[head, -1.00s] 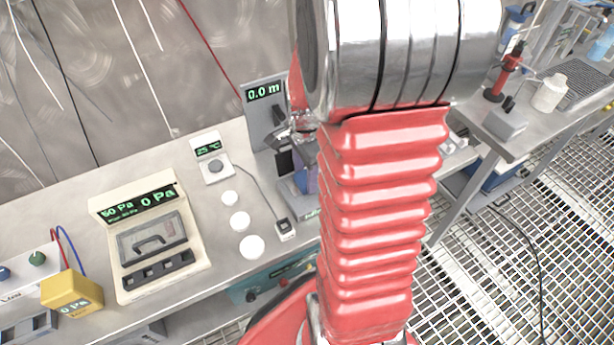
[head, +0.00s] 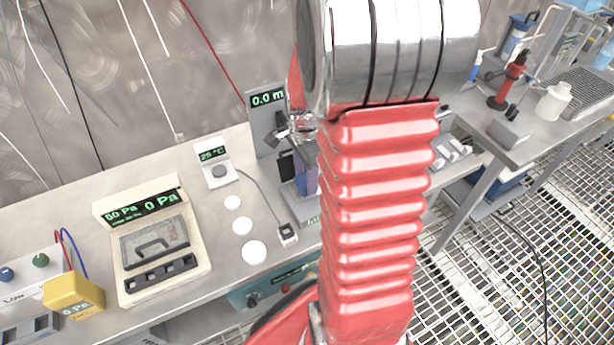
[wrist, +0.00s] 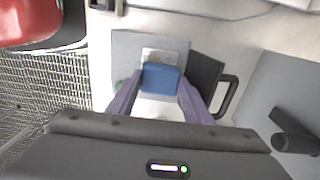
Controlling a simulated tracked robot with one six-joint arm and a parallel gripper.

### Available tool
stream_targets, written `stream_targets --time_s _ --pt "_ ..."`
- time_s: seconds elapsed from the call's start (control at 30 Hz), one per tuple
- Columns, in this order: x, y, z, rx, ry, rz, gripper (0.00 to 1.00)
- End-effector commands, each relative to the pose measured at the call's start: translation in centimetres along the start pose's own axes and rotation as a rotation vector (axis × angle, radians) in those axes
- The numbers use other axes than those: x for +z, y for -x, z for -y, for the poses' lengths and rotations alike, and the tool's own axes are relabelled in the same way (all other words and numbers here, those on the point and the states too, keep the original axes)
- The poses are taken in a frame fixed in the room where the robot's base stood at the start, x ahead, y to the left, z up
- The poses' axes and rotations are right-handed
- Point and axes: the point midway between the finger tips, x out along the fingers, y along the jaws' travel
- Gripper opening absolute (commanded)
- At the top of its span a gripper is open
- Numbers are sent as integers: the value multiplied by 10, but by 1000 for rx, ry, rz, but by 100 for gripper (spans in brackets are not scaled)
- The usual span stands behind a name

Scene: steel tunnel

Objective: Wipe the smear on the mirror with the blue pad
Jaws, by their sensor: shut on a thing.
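The blue pad (wrist: 161,78) is between the purple fingertips of my gripper (wrist: 160,92) in the wrist view. My gripper is shut on it. Just beyond the pad is a small pale, shiny square (wrist: 160,54) on a grey plate (wrist: 128,50); it may be the mirror, but I cannot tell for sure. I cannot make out the smear, nor whether the pad touches the square. In the head view my gripper (head: 308,182) shows only in part, low over the bench beside the grey display stand (head: 267,122); my red arm hides the rest.
A black piece with a handle (wrist: 230,96) stands close right of my fingers. The bench holds a temperature display (head: 214,165), white discs (head: 242,226), a pressure gauge box (head: 155,245) and a yellow meter (head: 74,296). A second bench (head: 560,125) is at right, above the grating floor.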

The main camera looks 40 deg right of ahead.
Motion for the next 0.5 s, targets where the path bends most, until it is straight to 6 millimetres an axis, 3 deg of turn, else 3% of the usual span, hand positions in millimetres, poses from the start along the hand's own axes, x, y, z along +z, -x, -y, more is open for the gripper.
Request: stream_targets --time_s 0.03,0.1,0.5 --pt "1 5 17 -46 2 -4 28" --pt "1 6 16 -46 2 -4 28" --pt "-1 8 -5 -50 0 -6 28"
